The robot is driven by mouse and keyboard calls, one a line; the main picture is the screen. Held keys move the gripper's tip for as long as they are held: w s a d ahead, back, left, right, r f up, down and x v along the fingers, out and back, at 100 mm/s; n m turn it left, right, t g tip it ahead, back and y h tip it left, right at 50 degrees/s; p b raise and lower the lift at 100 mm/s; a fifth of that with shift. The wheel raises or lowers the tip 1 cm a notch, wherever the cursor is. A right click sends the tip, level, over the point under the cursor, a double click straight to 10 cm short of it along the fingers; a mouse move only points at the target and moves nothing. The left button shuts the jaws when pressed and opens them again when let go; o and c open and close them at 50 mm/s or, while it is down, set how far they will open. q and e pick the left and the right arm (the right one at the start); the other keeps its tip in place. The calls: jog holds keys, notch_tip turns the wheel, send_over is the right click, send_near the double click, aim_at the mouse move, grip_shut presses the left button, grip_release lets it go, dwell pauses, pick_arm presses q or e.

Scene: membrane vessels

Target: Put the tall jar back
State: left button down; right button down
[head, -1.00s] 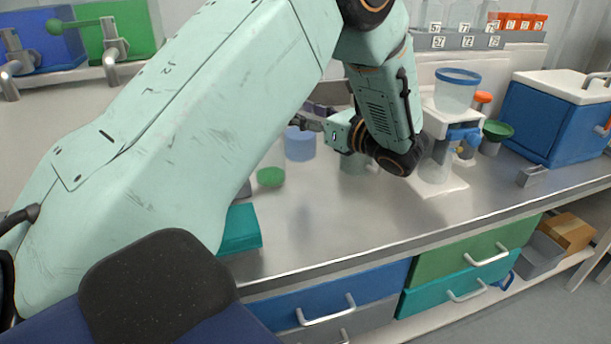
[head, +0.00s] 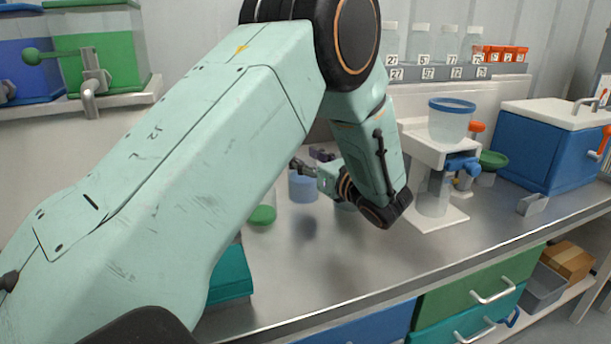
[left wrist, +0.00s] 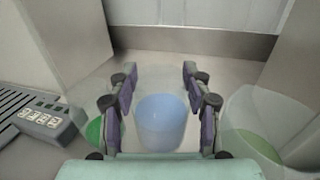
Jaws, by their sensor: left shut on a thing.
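In the left wrist view, the blue liquid (left wrist: 162,122) lies between the two fingers (left wrist: 160,100). A dark patch on the bench below the jar looks like its shadow, so the jar seems to hang a little above the bench. The jar's clear walls are hard to make out. My right gripper is not in view.
A clear vessel with green liquid (head: 262,214) stands left of the held jar; a pale-green one (left wrist: 255,140) is on its right. A white stand with a blue-rimmed cup (head: 451,120) and a blue box (head: 548,145) are further right. The bench front (head: 330,270) is clear.

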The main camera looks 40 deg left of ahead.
pick_arm(q)
jog(key=shift+s+f+b, duration=0.25)
jog(key=shift+f+b, duration=0.1)
jog(key=shift+f, duration=0.8)
jog(key=shift+d+f, duration=0.1)
jog(key=shift+f, duration=0.2)
jog(key=shift+w+f, duration=0.1)
jog(key=shift+w, duration=0.2)
jog(key=c, duration=0.9)
grip_release()
jog(key=shift+s, duration=0.1)
jog(key=shift+c, duration=0.2)
jog(key=shift+o, duration=0.4)
jog(key=shift+s, duration=0.2)
jog(key=shift+w, duration=0.15)
